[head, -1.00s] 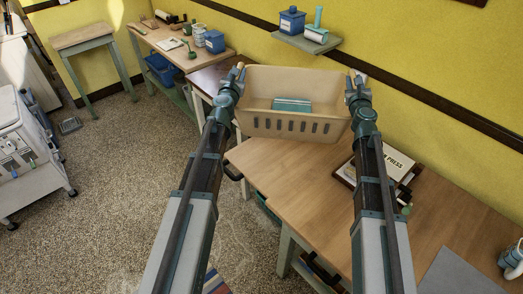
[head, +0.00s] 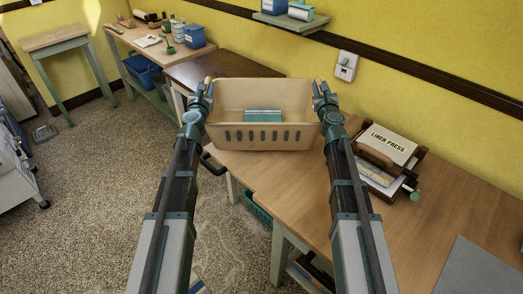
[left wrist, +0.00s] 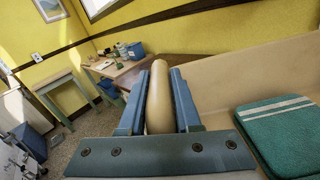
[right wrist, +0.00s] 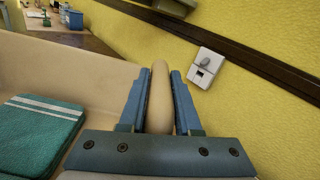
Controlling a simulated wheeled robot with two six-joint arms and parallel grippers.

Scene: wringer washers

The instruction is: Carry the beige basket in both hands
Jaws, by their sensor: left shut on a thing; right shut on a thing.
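The beige basket (head: 262,97) is held between my two grippers, upright, in the head view. It appears above the wooden table; I cannot tell whether it touches the table. A folded teal cloth with white stripes lies inside it, and it also shows in the left wrist view (left wrist: 280,130) and the right wrist view (right wrist: 40,130). My left gripper (head: 207,90) is shut on the rim or handle at the basket's left end. My right gripper (head: 321,92) is shut on the one at its right end. In both wrist views a rounded beige bar sits between the fingers.
The wooden table (head: 310,190) runs below and to the right. A linen press box (head: 388,150) stands on it at the right, with a grey mat (head: 480,270) nearer. A darker table (head: 215,72) stands behind the basket. A wall switch (head: 346,66) is at the back.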

